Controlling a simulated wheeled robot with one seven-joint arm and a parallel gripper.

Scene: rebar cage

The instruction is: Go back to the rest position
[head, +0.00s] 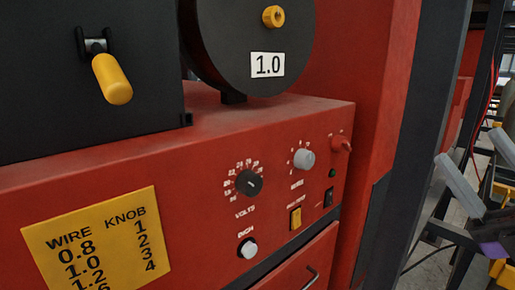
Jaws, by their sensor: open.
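My gripper (470,147) is at the right edge in the head view, with two pale grey fingers spread apart and nothing between them. It is open and points up and to the left. Its body is partly cut off by the picture's edge. It is to the right of the red welding machine (130,165) and apart from it.
The machine's front has a black volts knob (249,183), a grey knob (304,159), a yellow switch (295,218) and a yellow wire chart (97,245). A black spool cover (225,40) marked 1.0 sits above. A dark post (420,130) stands left of my gripper.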

